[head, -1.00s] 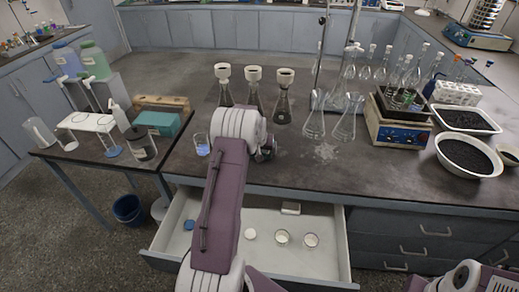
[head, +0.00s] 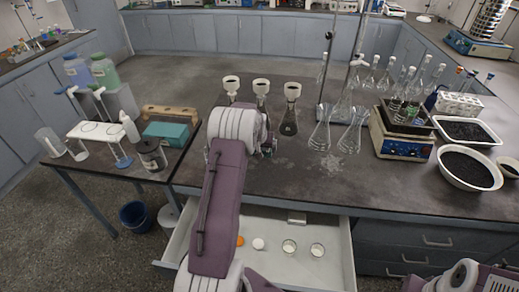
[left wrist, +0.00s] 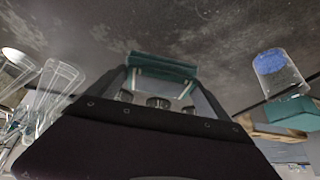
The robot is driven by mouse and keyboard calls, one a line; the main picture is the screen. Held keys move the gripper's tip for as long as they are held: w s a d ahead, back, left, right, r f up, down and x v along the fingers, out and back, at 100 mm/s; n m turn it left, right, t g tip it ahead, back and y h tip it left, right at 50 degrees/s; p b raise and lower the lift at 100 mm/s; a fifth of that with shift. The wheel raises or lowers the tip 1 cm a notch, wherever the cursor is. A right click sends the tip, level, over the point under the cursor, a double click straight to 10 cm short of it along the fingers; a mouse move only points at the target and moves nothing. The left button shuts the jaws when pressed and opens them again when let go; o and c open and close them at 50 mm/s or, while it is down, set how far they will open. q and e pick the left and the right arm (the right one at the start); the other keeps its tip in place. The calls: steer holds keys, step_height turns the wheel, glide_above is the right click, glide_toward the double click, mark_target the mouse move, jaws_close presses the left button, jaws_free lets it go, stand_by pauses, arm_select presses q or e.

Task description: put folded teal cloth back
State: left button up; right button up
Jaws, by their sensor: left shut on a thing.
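The folded teal cloth (left wrist: 162,66) shows in the left wrist view as a teal strip across the tips of my left gripper (left wrist: 162,76). The gripper is shut on it, with the dark bench top behind. My right gripper is out of view; only part of my right arm shows at the lower right.
An open drawer (head: 341,245) with small round items lies below the bench edge. Funnel-topped flasks (head: 289,115) stand behind my left gripper. A blue-bottomed beaker (left wrist: 278,72) shows in the left wrist view.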

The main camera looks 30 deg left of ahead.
arm_select(q)
steer(key=shift+d+r, duration=0.15)
steer(key=shift+r, duration=0.3)
